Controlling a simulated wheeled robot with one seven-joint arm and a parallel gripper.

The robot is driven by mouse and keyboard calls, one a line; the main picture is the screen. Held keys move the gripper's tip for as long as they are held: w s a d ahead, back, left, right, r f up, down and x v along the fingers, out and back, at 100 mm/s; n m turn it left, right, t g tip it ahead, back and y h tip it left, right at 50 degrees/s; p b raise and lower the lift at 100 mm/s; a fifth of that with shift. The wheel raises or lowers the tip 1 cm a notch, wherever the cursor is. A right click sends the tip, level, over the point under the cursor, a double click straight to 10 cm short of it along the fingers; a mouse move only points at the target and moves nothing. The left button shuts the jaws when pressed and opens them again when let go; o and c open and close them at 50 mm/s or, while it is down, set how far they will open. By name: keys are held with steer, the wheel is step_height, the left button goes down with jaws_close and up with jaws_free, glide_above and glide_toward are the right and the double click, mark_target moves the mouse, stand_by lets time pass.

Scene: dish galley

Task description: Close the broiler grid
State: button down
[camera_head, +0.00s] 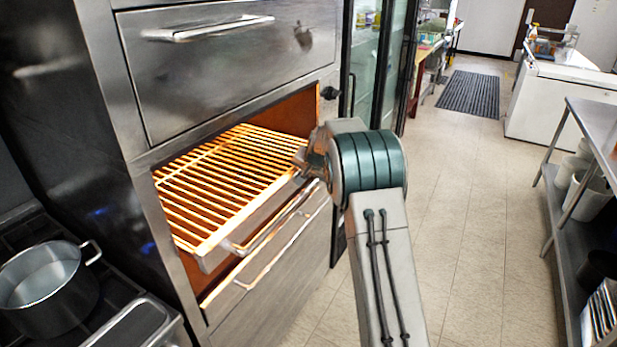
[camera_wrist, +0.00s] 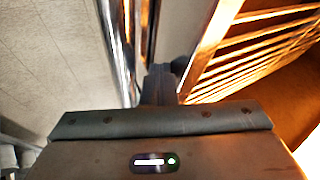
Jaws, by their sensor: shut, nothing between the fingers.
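The broiler grid (camera_head: 225,180) is a rack of glowing orange bars in the open middle bay of the steel broiler. It is slid partly out, its front panel and bar handle (camera_head: 270,220) standing forward of the bay. My gripper (camera_head: 308,160) is at the right end of the grid's front, partly hidden by my wrist. In the wrist view my gripper (camera_wrist: 160,85) is shut and empty, between the shiny handle bar (camera_wrist: 120,50) on the left and the grid bars (camera_wrist: 240,50) on the right. I cannot tell whether it touches the front panel.
A closed steel drawer (camera_head: 225,65) is above the bay, and a lower panel with a handle (camera_head: 270,265) is below. A pot (camera_head: 45,285) sits on the stove at left. The tiled floor (camera_head: 470,200) is clear to the right, up to a steel shelf unit (camera_head: 590,130).

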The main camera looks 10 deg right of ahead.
mark_target(292, 169)
steer(key=w+a, duration=0.3)
steer(key=shift+w+p, duration=0.2)
steer(key=shift+p, duration=0.2)
steer(key=shift+w+a, duration=0.15)
steer(key=shift+a, duration=0.2)
steer(key=shift+a, duration=0.1)
steer(key=shift+r, duration=0.15)
